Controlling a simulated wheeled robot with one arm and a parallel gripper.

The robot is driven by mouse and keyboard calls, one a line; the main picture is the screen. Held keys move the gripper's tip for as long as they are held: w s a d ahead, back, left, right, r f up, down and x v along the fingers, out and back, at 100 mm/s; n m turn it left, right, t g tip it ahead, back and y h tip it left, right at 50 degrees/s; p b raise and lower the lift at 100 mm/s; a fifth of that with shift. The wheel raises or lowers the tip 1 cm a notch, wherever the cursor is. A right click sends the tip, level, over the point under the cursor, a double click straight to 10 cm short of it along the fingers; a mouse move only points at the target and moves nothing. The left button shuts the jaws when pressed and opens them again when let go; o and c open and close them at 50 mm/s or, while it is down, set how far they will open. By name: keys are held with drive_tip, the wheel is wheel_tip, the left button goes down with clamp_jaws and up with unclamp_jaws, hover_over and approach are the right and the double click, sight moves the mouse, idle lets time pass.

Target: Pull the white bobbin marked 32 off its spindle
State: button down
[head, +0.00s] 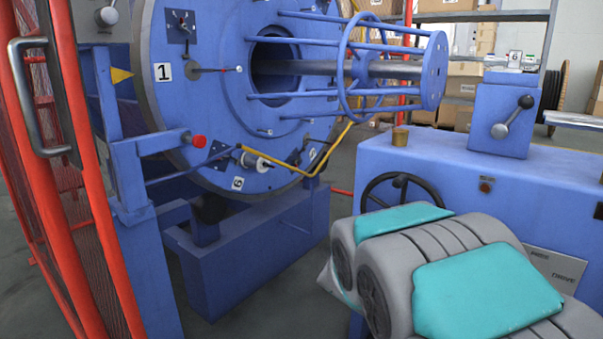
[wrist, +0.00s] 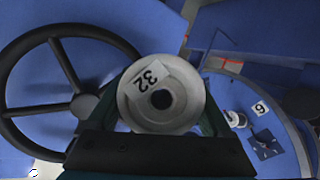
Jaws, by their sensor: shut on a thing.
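The white bobbin marked 32 (wrist: 187,106) is large in the middle of the wrist view, its flange facing the camera. Its centre hole is dark, and no spindle end shows in it. My gripper (wrist: 163,112) is shut on the bobbin, with a dark finger on each side. The bobbin's far end is hidden. In the head view I cannot make out the gripper or this bobbin; my grey and teal arm fills the lower right. The blue rotor disc (head: 215,100) carries a spindle with a small white piece (head: 256,162) by the 6 label.
A black handwheel (wrist: 58,50) is close on the left of the wrist view; it also shows in the head view (head: 372,199). A blue machine cabinet (head: 440,165) stands behind my arm. A red guard frame (head: 85,190) is at left. A yellow rod (head: 333,140) curves before the disc.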

wheel_tip(320, 180, up, 8)
drive_tip(key=p, duration=0.6)
drive_tip(key=shift+d+f, duration=0.1)
drive_tip(key=shift+f, duration=0.15)
drive_tip(key=shift+s, duration=0.1)
